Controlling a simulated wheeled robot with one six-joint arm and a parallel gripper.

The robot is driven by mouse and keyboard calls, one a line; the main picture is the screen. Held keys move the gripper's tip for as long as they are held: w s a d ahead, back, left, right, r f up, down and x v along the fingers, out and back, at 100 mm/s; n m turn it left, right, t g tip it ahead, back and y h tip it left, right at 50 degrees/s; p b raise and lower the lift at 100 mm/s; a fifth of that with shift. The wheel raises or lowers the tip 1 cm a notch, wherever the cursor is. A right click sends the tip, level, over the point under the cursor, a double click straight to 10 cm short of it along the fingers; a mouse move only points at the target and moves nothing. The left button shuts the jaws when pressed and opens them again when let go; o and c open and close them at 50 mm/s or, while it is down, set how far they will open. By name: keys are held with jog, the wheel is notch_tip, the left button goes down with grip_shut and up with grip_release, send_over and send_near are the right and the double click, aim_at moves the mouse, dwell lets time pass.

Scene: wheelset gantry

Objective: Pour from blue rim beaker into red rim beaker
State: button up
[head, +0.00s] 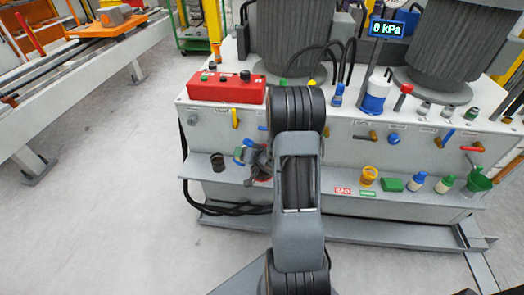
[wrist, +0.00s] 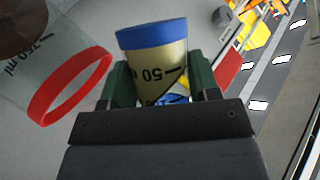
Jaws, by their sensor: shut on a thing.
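The blue-rim beaker (wrist: 150,36) is clear with a 50 mark and yellowish-tan contents showing through its wall. My gripper (wrist: 158,82) is shut on it, with a green finger on each side. In the head view the held blue-rim beaker (head: 239,155) is over the bench's front shelf, partly hidden by my gripper (head: 252,158).
A dark cup (head: 218,162) stands left on the shelf. Right of my arm are a yellow cup (head: 369,175), a green block (head: 391,185), small bottles and a green funnel (head: 478,180). A red control box (head: 226,89) sits above. The floor at left is clear.

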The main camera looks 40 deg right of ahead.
jog(key=shift+d+f+m+y, duration=0.15)
jog(key=shift+m+y, duration=0.15)
jog(key=shift+f+m+y, duration=0.5)
jog(key=shift+m, duration=0.2)
dwell(1.1)
jog(key=shift+r+m+t+y+p, duration=0.4)
jog(key=shift+r+m+y+p, duration=0.4)
jog(key=shift+m, duration=0.4)
dwell(1.5)
jog(key=shift+d+f+m+y+p, duration=0.3)
jog(key=shift+d+m+p, duration=0.25)
jog(key=shift+d+m, duration=0.2)
dwell(0.8)
jog(key=shift+d+r+m+t+y+p, duration=0.25)
jog(key=shift+r+m+t+y+p, duration=0.2)
jog(key=shift+m+p, duration=0.45)
dwell(0.8)
